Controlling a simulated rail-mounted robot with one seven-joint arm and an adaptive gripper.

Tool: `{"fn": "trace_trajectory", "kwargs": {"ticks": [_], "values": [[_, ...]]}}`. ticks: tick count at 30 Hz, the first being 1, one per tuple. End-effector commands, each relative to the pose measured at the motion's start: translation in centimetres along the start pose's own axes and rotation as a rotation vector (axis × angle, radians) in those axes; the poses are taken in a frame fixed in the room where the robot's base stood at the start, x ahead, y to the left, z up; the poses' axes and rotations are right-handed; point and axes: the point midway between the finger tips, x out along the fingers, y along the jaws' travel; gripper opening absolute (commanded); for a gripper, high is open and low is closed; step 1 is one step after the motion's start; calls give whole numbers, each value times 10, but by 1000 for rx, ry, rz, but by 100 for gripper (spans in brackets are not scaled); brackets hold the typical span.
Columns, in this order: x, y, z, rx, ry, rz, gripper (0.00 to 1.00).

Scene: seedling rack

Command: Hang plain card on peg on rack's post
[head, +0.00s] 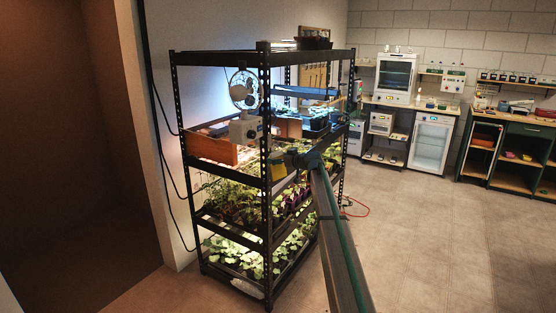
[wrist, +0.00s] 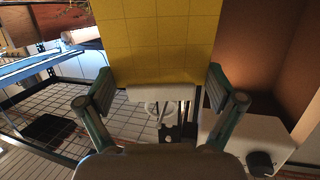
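A yellow card (wrist: 160,45) with faint grid lines fills the upper middle of the wrist view. A white strip (wrist: 160,94) runs along its near edge, with a pale loop (wrist: 163,109) beside it. A dark, holed part of the rack's post (wrist: 182,132) shows just past the loop; I cannot tell clearly whether the loop is around the peg. My gripper (wrist: 161,85) is open, one finger on each side of the card, with gaps at the strip's ends. In the head view the yellow card (head: 279,172) is small, beside the rack's front post (head: 266,205) and below my gripper (head: 297,158).
A pale box with a dark knob (wrist: 245,140) is close to my right finger; this box (head: 245,130) is on the post in the head view. A fan (head: 244,90) sits above it. Plants fill the lower shelves (head: 235,262).

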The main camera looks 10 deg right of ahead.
Motion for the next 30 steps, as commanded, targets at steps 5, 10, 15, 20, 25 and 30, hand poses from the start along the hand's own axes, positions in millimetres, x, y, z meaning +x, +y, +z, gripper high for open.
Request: {"fn": "trace_trajectory", "kwargs": {"ticks": [5,10,15,20,25,30], "values": [[0,0,0,0,0,0,100],[0,0,0,0,0,0,100],[-4,0,0,0,0,1,100],[-19,0,0,0,0,2,100],[-47,-2,0,0,1,1,100],[-81,-2,0,0,1,1,100]]}}
